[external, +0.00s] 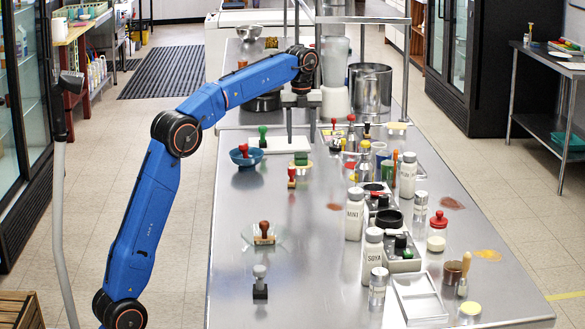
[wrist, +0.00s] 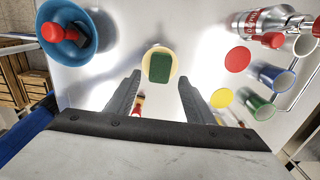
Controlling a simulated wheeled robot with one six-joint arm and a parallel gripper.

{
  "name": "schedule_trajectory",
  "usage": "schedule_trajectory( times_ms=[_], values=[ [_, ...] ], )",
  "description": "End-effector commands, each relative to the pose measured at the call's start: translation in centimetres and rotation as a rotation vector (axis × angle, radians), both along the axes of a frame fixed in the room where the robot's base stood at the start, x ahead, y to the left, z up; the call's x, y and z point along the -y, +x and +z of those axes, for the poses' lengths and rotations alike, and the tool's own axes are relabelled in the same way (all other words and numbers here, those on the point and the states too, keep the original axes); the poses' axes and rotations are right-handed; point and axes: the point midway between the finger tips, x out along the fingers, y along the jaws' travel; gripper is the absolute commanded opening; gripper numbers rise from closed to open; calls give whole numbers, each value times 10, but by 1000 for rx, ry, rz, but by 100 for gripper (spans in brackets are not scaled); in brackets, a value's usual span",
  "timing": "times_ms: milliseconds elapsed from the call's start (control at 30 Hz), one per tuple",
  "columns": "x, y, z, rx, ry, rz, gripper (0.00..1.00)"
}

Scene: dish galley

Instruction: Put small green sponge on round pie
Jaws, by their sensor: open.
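A small green sponge (external: 301,158) lies on top of a pale cream round pie (external: 308,168) on the steel table. In the wrist view the sponge (wrist: 159,68) sits within the pie's outline, and the pie's cream edge (wrist: 152,49) shows around it. My gripper (external: 301,137) is open and empty, pointing down above the sponge. In the wrist view its two fingers (wrist: 159,78) stand well apart, with the sponge in line between and beyond their tips. No contact between fingers and sponge shows.
A blue bowl (wrist: 88,48) with a red-handled item stands left of the pie. Green (wrist: 256,104) and blue cups, a bottle and a red disc (wrist: 237,59) lie right. A red-handled stamp (external: 291,178) stands close in front.

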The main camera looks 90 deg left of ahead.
Motion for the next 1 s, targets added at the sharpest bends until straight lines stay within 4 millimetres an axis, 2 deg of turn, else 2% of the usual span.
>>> schedule_trajectory(
  times_ms=[200,433,600,1000],
  values=[
    [-1,1,35,2,1,0,48],
    [0,1,58,1,1,0,48],
    [0,0,64,0,0,0,48],
    [2,0,66,1,0,2,48]
  ],
)
